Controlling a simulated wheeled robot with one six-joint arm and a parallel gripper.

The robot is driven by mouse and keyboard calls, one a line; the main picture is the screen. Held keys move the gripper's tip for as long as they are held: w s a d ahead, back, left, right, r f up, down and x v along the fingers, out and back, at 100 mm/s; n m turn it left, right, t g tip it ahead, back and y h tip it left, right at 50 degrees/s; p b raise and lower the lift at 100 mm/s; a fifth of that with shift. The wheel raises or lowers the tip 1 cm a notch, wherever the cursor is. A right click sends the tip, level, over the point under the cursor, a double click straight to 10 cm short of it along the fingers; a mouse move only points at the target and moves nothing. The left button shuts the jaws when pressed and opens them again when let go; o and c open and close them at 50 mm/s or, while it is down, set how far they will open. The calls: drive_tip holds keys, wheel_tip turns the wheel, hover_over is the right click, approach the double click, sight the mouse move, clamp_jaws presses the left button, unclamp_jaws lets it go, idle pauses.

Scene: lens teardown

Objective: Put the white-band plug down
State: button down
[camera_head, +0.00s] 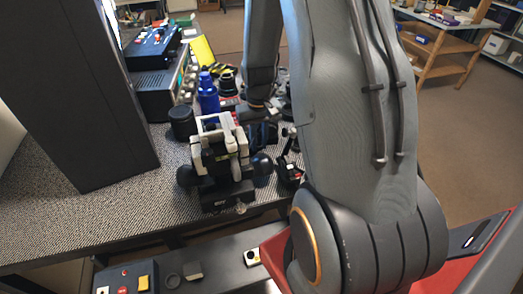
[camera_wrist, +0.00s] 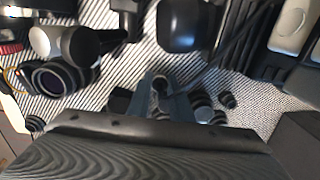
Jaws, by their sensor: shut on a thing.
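My gripper (camera_wrist: 165,97) shows at the lower middle of the wrist view, its blue-grey fingers pointing down towards the patterned bench top. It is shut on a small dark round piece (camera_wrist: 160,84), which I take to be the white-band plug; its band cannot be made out. Several small dark ringed plugs (camera_wrist: 205,108) lie to the right of the fingers, one (camera_wrist: 227,100) a little apart. In the head view my gripper is mostly hidden among the clutter behind the arm, and the held plug cannot be seen there.
The patterned bench (camera_head: 100,222) is bare at the front left. A black-and-white fixture (camera_head: 218,165) stands close to the arm, with a blue bottle (camera_head: 208,95) and a black cylinder (camera_head: 182,122) behind it. A lens (camera_wrist: 52,78) lies left in the wrist view.

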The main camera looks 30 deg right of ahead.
sight(259, 151)
drive_tip(key=shift+f+p, duration=0.4)
drive_tip(key=shift+f, duration=1.8)
drive_tip(key=c, duration=1.6)
unclamp_jaws()
